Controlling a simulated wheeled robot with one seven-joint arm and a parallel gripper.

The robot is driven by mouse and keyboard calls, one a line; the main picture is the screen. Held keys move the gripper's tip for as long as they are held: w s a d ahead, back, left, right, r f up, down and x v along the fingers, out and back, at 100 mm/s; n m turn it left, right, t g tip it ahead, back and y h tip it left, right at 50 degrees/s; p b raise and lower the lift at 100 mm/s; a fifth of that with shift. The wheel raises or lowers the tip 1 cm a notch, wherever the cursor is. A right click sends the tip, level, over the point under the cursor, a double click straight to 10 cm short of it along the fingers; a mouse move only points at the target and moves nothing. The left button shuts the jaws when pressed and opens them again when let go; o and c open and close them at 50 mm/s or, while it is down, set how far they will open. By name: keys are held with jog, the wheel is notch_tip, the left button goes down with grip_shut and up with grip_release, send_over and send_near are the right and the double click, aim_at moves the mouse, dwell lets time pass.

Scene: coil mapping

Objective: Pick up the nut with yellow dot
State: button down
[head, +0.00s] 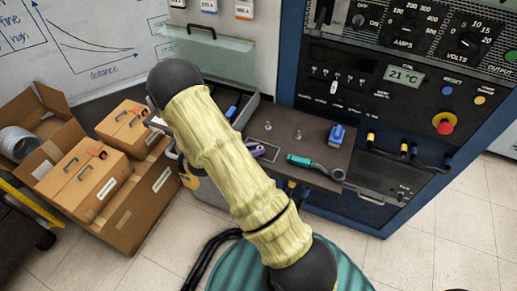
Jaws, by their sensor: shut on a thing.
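My gripper (184,170) shows only in part, below and left of the top of my yellow-sleeved arm, beside the cardboard boxes. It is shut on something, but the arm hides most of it. A small yellow-orange piece shows at its end, and I cannot tell whether it is part of the gripper or the held thing. I cannot make out a nut with a yellow dot. On the dark tray (318,170) in front of the console, two small grey metal pieces, one on the left (268,126) and one on the right (298,135), stand apart from my gripper.
The tray also holds a blue clamp-like piece (337,133), a teal-handled tool (315,166) and a purple-handled tool (257,149). Cardboard boxes (88,178) stand at left. The console (400,110) with knobs and cables stands at right.

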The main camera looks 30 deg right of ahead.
notch_tip(320, 180, up, 10)
dwell(0.6)
dwell(0.4)
